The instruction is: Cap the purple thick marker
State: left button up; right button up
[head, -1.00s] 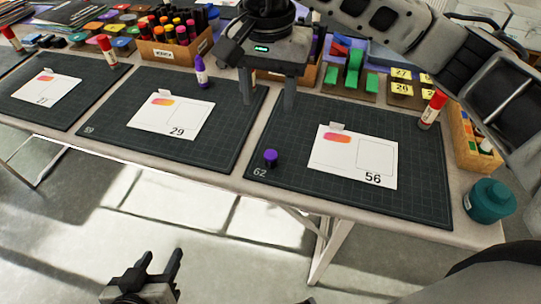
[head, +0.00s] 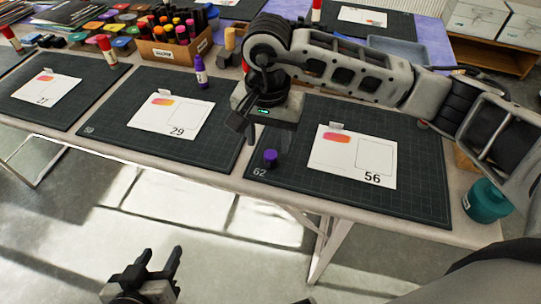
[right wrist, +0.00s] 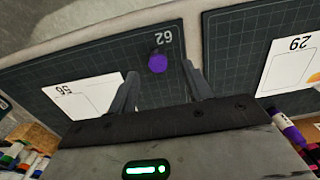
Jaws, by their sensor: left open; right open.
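The purple thick marker (head: 202,72) stands upright at the back of the mat with card 29. It also shows at the right edge of the right wrist view (right wrist: 286,128). A short purple cap (head: 270,158) stands on the mat marked 62, near its front left corner. In the right wrist view the cap (right wrist: 157,63) appears between and just beyond the fingertips. My right gripper (head: 267,140) is open and empty, above and a little behind the cap. My left gripper (head: 162,262) is open and empty, low in front of the table.
Cards 56 (head: 352,156) and 29 (head: 171,116) lie on dark mats. A crate of markers (head: 172,48) stands at the back. A teal pot (head: 486,201) stands at the right end. My right arm hides part of the back right of the table.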

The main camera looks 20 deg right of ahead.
aim_at(271, 155)
jog(key=f, duration=0.5)
jog(key=shift+d+p, duration=0.25)
jog(key=shift+p, duration=0.05)
jog(key=c, duration=1)
